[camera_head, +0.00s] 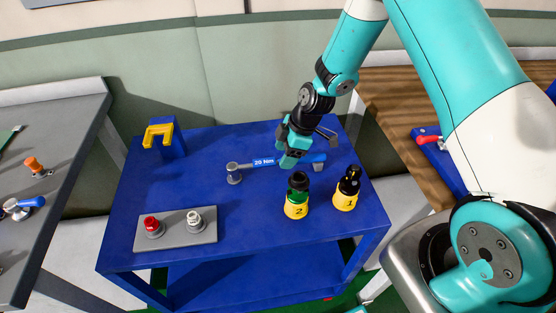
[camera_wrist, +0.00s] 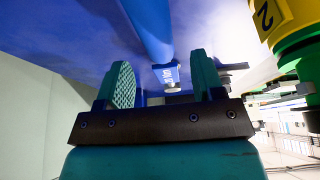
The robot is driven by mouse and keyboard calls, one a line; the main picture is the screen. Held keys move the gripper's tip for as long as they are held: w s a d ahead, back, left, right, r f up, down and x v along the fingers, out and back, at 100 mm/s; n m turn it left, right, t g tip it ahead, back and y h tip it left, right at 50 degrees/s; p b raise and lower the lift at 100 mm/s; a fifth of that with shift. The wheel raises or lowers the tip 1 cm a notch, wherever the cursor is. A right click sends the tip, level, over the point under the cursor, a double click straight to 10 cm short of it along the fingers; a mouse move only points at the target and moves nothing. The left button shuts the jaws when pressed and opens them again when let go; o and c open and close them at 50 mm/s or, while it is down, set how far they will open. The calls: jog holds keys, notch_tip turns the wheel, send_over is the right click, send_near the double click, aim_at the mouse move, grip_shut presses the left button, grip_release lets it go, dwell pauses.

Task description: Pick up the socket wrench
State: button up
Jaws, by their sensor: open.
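The socket wrench (camera_head: 264,162) lies across the blue table, with a grey head at its left end and a blue handle marked "20 Nm". My gripper (camera_head: 290,158) is over the handle's right part and hides some of it. In the wrist view a blue bar, apparently the wrench handle (camera_wrist: 150,28), runs down from the top edge toward the gap between the jaws. My gripper shows there too (camera_wrist: 164,82), with its ridged jaws apart. I cannot tell whether the handle lies fully between them.
On the blue table (camera_head: 195,188), two yellow-based holders, marked 2 (camera_head: 297,210) and 1 (camera_head: 345,202), stand in front of my gripper. A grey plate (camera_head: 175,232) with red and white sockets is front left. A yellow-topped blue stand (camera_head: 166,140) is back left.

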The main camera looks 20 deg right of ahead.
aim_at(280, 159)
jog(key=shift+a+p+x, duration=0.25)
jog(key=shift+p+x, duration=0.2)
jog(key=shift+x, duration=1.5)
jog(key=shift+d+r, duration=0.1)
grip_shut()
jog(key=shift+r, duration=0.1)
notch_tip(280, 159, up, 20)
jog(key=b, duration=0.3)
